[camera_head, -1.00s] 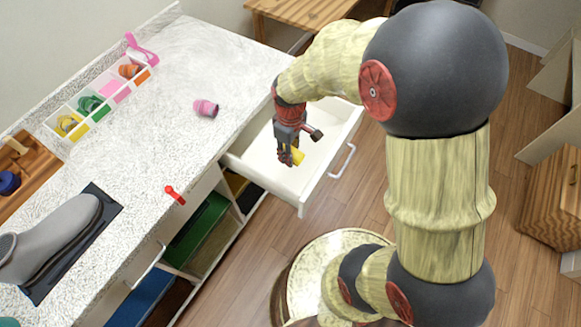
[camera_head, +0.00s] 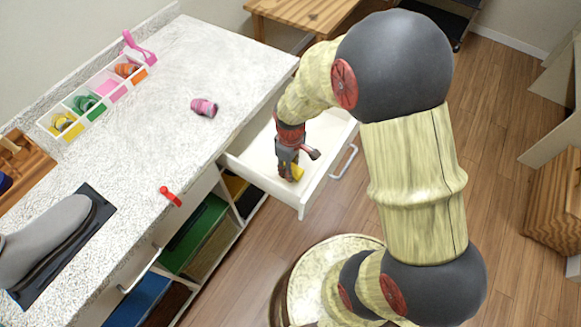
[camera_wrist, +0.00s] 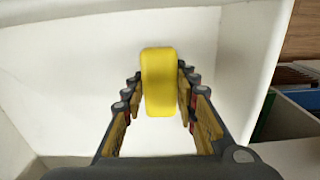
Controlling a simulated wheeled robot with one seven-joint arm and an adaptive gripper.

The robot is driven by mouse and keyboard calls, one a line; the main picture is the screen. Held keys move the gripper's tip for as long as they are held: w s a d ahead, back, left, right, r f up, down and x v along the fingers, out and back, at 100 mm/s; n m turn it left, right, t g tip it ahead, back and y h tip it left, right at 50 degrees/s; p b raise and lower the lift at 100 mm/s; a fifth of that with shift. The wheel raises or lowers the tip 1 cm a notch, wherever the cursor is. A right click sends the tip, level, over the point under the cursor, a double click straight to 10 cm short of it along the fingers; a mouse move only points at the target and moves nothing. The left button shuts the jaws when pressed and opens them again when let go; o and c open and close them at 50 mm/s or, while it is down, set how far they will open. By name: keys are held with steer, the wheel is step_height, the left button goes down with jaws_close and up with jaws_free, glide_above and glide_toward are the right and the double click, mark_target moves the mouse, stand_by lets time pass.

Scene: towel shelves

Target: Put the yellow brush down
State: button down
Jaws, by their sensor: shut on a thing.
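The yellow brush (camera_head: 297,172) is in my gripper (camera_head: 289,170), inside the open white drawer (camera_head: 262,177). In the wrist view the yellow brush (camera_wrist: 158,80) stands between the two fingers of my gripper (camera_wrist: 160,100), which are shut on it. The pale inside of the drawer (camera_wrist: 75,65) lies around and beyond it. I cannot tell whether the brush touches the drawer's floor. The rest of the drawer that I can see is empty.
The speckled counter (camera_head: 180,130) is left of the drawer. A pink striped roll-like thing (camera_head: 204,107) lies on it, and a white divided tray (camera_head: 75,135) with coloured items stands at the back left. A red handle-like piece (camera_head: 170,196) is at the counter's front edge.

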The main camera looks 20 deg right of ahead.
steer(key=shift+f, duration=0.4)
steer(key=shift+f, duration=0.15)
steer(key=c, duration=1.5)
jaws_free()
steer(key=shift+o, duration=0.5)
